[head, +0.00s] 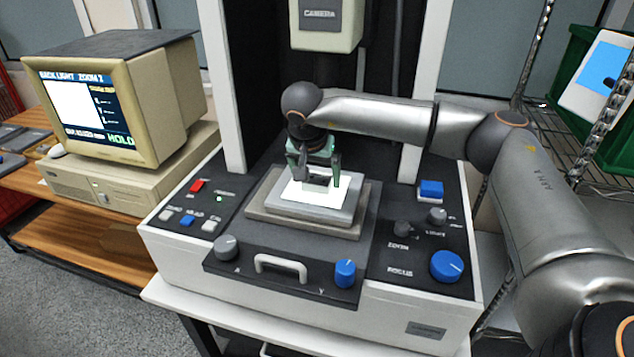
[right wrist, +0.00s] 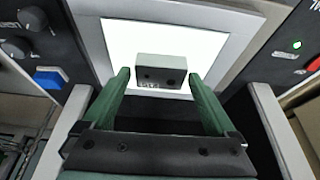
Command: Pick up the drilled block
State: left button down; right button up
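The drilled block (right wrist: 161,69) is a small grey block with dark holes in the face toward the right wrist camera. It rests on the bright white stage plate (right wrist: 112,42), which also shows in the head view (head: 318,199). My right gripper (right wrist: 159,76) is open, with its green fingertips on either side of the block and a visible gap at least on the left. In the head view my right gripper (head: 319,181) points down over the plate and largely hides the block. I cannot tell how far the fingertips reach down beside it. My left gripper is not in view.
The camera housing (head: 327,25) hangs above the stage between white uprights. The machine's front panel (head: 285,270) carries knobs, buttons and a handle. A beige computer monitor (head: 170,95) stands at left. A wire rack with a green bin (head: 572,62) stands at right.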

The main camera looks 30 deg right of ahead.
jog(key=c, duration=1.2)
jog(key=shift+r, duration=0.2)
